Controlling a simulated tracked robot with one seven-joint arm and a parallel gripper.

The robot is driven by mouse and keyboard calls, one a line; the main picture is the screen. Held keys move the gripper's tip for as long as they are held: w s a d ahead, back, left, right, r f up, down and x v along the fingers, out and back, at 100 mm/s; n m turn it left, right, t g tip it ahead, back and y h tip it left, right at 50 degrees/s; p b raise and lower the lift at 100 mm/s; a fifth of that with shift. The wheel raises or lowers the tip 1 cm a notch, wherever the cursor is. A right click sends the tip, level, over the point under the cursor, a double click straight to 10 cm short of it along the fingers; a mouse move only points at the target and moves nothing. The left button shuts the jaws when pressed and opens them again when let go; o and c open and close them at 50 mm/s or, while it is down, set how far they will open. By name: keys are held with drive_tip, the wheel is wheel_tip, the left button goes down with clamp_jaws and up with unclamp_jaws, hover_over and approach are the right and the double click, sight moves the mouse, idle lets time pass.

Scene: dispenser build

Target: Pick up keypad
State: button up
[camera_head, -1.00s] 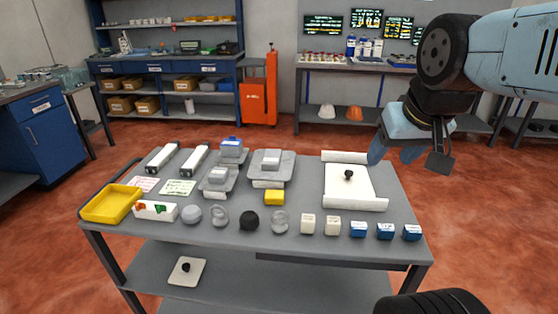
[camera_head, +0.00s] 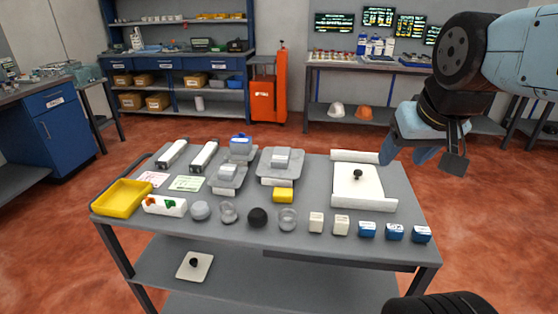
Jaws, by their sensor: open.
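No part on the grey cart (camera_head: 330,239) is clearly marked as a keypad. A small white block with an orange and a green mark (camera_head: 151,208) lies at the cart's front left, beside the yellow tray; I cannot tell if it is the keypad. My gripper (camera_head: 437,158) is open and empty. It hangs with fingers pointing down at the right, above and apart from the cart top, to the right of a white holder (camera_head: 375,205) with a black knob.
The yellow tray (camera_head: 112,210) sits at the left. Grey stepped units (camera_head: 280,172) and a yellow block (camera_head: 283,195) stand mid-cart. A plate with a knob (camera_head: 200,272) lies on the lower shelf.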

drive_tip(key=shift+o, duration=0.3)
drive_tip(key=shift+o, duration=0.9)
drive_tip(key=shift+w+r, duration=0.1)
drive_tip(key=shift+o, duration=0.6)
drive_tip(key=shift+w+a+r, duration=0.1)
drive_tip(key=shift+w, duration=0.25)
drive_tip(key=o, duration=0.3)
drive_tip(key=w+a+r+g, duration=0.1)
drive_tip(key=w+a+r, duration=0.1)
drive_tip(key=w, duration=0.7)
drive_tip(key=shift+w+a+m+h, duration=0.3)
drive_tip(key=shift+w+a+h, duration=0.1)
drive_tip(key=shift+a, duration=0.1)
drive_tip(key=m+g, duration=0.2)
drive_tip(key=g, duration=0.1)
hover_over(281, 154)
drive_tip(key=shift+y, duration=0.3)
drive_tip(key=f, duration=1.4)
drive_tip(key=s+f, duration=0.1)
drive_tip(key=f, duration=0.6)
drive_tip(key=shift+f, duration=0.4)
drive_tip(key=shift+w+f, duration=0.2)
drive_tip(key=shift+f, duration=0.65)
drive_tip(key=shift+w+f, duration=0.15)
drive_tip(key=shift+f, duration=0.75)
drive_tip(key=shift+w+f, duration=0.2)
drive_tip(key=shift+f, duration=0.65)
